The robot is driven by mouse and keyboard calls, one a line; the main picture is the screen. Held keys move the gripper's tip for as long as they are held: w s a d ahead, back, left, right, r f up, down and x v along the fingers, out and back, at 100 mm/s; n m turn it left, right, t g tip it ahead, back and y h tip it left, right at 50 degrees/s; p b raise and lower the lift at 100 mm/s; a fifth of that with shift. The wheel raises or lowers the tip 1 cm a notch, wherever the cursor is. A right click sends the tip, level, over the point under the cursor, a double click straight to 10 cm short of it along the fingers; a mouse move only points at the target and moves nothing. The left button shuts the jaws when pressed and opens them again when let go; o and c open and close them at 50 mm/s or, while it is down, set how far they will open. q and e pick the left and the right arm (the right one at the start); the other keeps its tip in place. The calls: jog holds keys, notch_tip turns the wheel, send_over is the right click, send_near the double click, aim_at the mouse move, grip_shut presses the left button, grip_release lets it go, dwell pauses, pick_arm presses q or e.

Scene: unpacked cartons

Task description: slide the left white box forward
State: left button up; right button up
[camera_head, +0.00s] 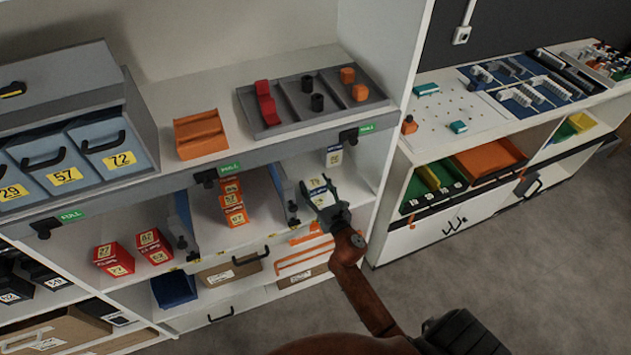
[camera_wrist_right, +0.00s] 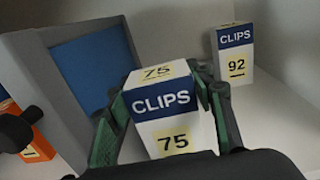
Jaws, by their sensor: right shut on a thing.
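The left white box, with a blue band reading CLIPS and a yellow label 75 (camera_wrist_right: 165,120), fills the middle of the right wrist view. In the head view this white box (camera_head: 319,190) is on the middle shelf, partly hidden by my right gripper (camera_head: 325,203). My right gripper has a green finger on each side of the box and is shut on it. A second white box, labelled CLIPS 92 (camera_wrist_right: 236,58), stands upright behind and to the right, apart from the gripper. It also shows in the head view (camera_head: 334,156). My left gripper is not in view.
A grey divider with a blue panel (camera_wrist_right: 88,72) stands just left of the held box. Orange boxes (camera_head: 232,201) are in the bay to its left. A grey tray (camera_head: 310,96) sits on the counter above.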

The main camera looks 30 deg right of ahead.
jog(key=shift+s+a, duration=0.1)
jog(key=shift+s, duration=0.3)
jog(key=o, duration=1.4)
jog(key=shift+s, duration=0.35)
jog(key=s+a, duration=0.2)
jog(key=s, duration=0.9)
